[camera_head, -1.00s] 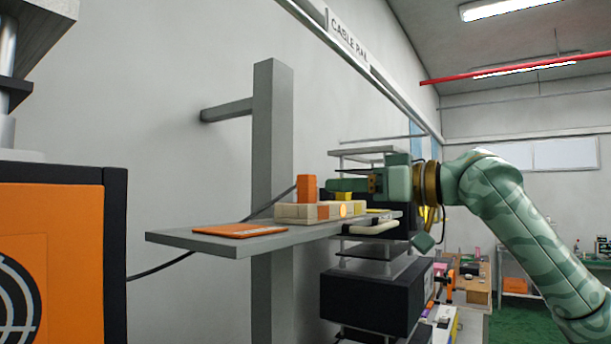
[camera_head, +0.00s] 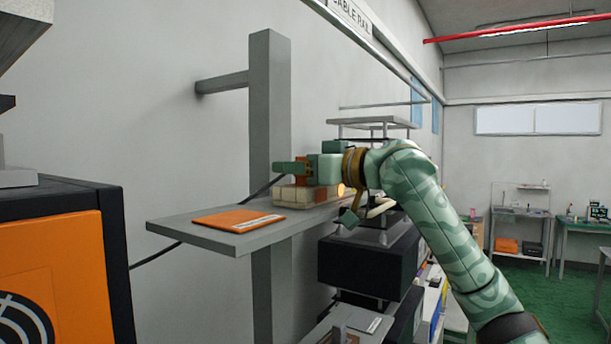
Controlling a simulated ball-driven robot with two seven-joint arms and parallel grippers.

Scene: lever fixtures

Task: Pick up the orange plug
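The orange plug (camera_head: 303,179) stands upright on the beige block (camera_head: 292,196) on the grey shelf (camera_head: 195,232). It is mostly covered by my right gripper (camera_head: 290,168), which is level with it and reaches in from the right. One dark green finger passes across the front of the plug, and a narrow orange strip shows around it. The far finger is hidden, so I cannot tell whether the fingers touch or grip the plug. The plug's base appears to be at the block's top. My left gripper is not in view.
A flat orange plate (camera_head: 238,218) lies on the shelf left of the block. A grey post (camera_head: 268,110) rises behind the shelf. A dark cable runs behind it. A large orange and black cabinet (camera_head: 60,260) fills the near left. Black equipment (camera_head: 368,262) sits below my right arm.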

